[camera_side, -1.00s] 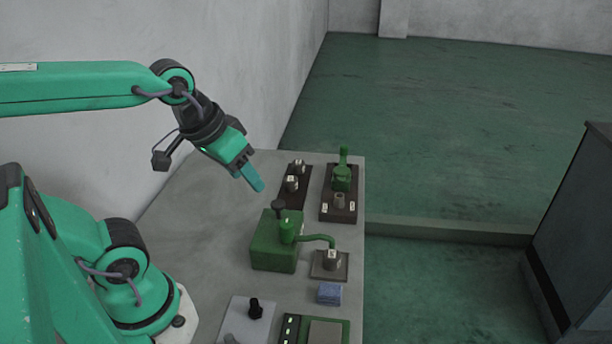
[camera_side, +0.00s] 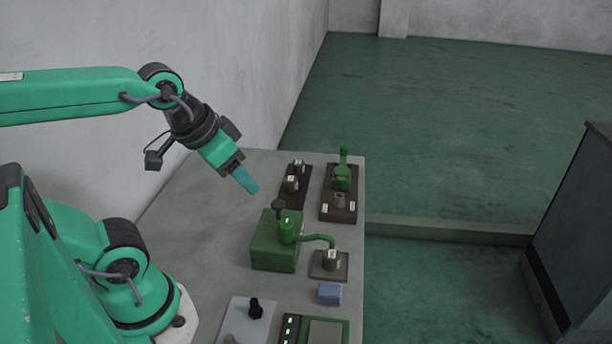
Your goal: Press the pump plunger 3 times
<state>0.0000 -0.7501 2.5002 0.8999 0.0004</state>
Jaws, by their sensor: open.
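The pump is a green box (camera_side: 272,248) on the grey table, with a green cylinder (camera_side: 288,231) on top and a curved green spout reaching right over a small metal cup (camera_side: 330,259) on a square plate. A dark round knob (camera_side: 279,205), which looks like the plunger, stands up at the back of the box. My gripper (camera_side: 248,184) hangs above and to the left of the knob, pointing down and right, apart from it. Its teal fingers overlap in this view, so the gap between them is hidden; it holds nothing visible.
Behind the pump are a dark plate with small metal parts (camera_side: 293,184) and a dark base with a green device (camera_side: 342,178). A blue block (camera_side: 330,293) lies in front of the cup. A plate with a black knob (camera_side: 255,309) and a green-framed panel (camera_side: 325,331) are at the front.

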